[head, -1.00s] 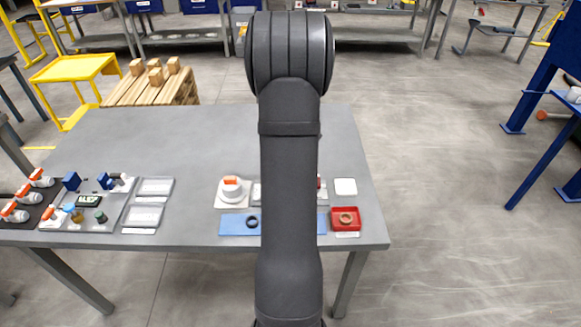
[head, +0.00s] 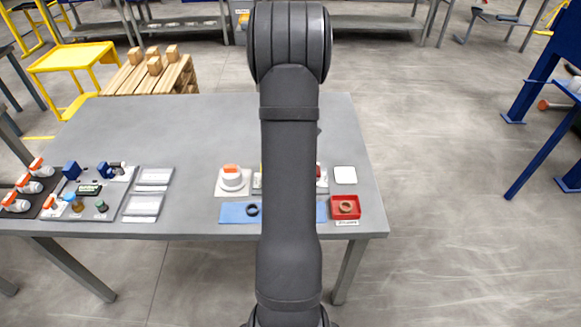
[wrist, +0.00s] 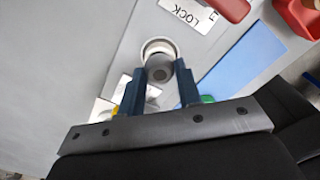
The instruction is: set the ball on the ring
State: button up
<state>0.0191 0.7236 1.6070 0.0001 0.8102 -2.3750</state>
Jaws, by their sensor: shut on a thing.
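My gripper (wrist: 158,80) shows in the wrist view, its two dark blue fingers on either side of a grey round piece with a darker centre, which I take for the ball (wrist: 157,70). The fingers are shut on it. Just beyond it is a pale, round ring-like part (wrist: 158,46), which the ball partly covers. I cannot tell whether the two touch. In the head view my arm hides the gripper and the ball. There, a black ring (head: 252,210) lies on the blue mat (head: 232,219), and a brown ring (head: 346,206) lies in a red tray (head: 334,214).
A white round part with an orange top (head: 232,178) stands left of my arm. A white square (head: 345,175) lies to the right. The table's rear half is clear.

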jog(key=shift+f, duration=0.3)
jog(key=o, duration=1.1)
jog(key=shift+c, duration=0.2)
jog(key=shift+r, duration=3.75)
jog(key=shift+f, duration=0.1)
jog(key=shift+f, duration=3.6)
